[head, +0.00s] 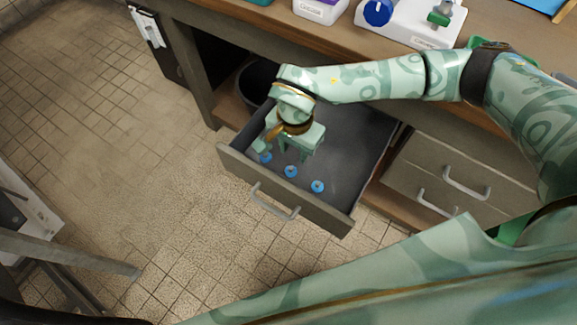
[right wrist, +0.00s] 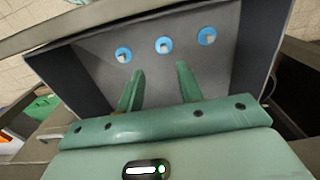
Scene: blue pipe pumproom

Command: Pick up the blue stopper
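Three blue stoppers lie in a row near the front of the open drawer: one at the left (head: 265,158), one in the middle (head: 291,171) and one at the right (head: 317,186). Each is a blue ring with a pale centre. The right wrist view shows all three, at left (right wrist: 123,55), middle (right wrist: 163,45) and right (right wrist: 207,36). My right gripper (head: 285,154) hangs over the drawer, pointing down. Its two fingers (right wrist: 160,68) are apart with nothing between them, and the middle stopper shows just beyond their tips. My left gripper is not in view.
The drawer (head: 340,217) has raised walls and a grey handle (head: 274,203) on its front. A wooden counter (head: 235,27) runs above it, holding a white device with a blue knob (head: 378,11). Closed drawers (head: 462,163) stand at the right. Tiled floor (head: 120,170) is open at left.

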